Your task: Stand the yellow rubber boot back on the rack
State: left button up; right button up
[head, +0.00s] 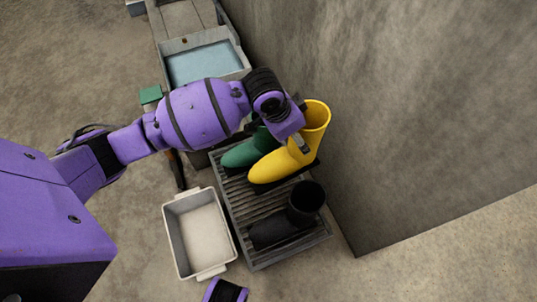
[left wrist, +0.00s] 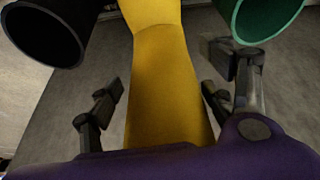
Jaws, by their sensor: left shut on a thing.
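The yellow rubber boot (head: 268,166) is upright over the slatted grey rack (head: 238,206), between a green boot (head: 238,154) and a black boot (head: 268,232). I cannot tell whether its sole touches the slats. My left gripper (head: 302,140) is shut on the yellow boot at its shaft, covering part of it. In the left wrist view the yellow boot (left wrist: 168,85) runs between the two fingers (left wrist: 163,92), with the black boot opening (left wrist: 45,28) at left and the green boot opening (left wrist: 265,18) at right. My right gripper is not in view.
A white tub (head: 201,232) stands on the floor left of the rack. A basin of water (head: 204,64) lies behind the rack. A concrete wall (head: 400,90) rises close along the rack's right side. Open floor (head: 420,275) lies at the lower right.

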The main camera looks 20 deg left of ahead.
aim_at(294, 150)
pick_arm(q)
jog(key=shift+m, duration=0.6)
jog(key=x, duration=0.4)
jog(key=shift+s+a+f, duration=0.15)
jog(key=shift+s+a, duration=0.05)
jog(key=shift+a, duration=0.15)
notch_tip(294, 150, down, 5)
jog(key=shift+b, duration=1.05)
notch_tip(294, 150, down, 6)
jog(key=shift+r+b, duration=0.25)
jog(key=shift+b, duration=0.9)
jog(key=shift+r, duration=0.15)
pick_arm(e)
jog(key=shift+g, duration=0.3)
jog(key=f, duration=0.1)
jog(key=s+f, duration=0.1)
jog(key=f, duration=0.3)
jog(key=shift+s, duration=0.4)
pick_arm(q)
jog(key=o, duration=2.1)
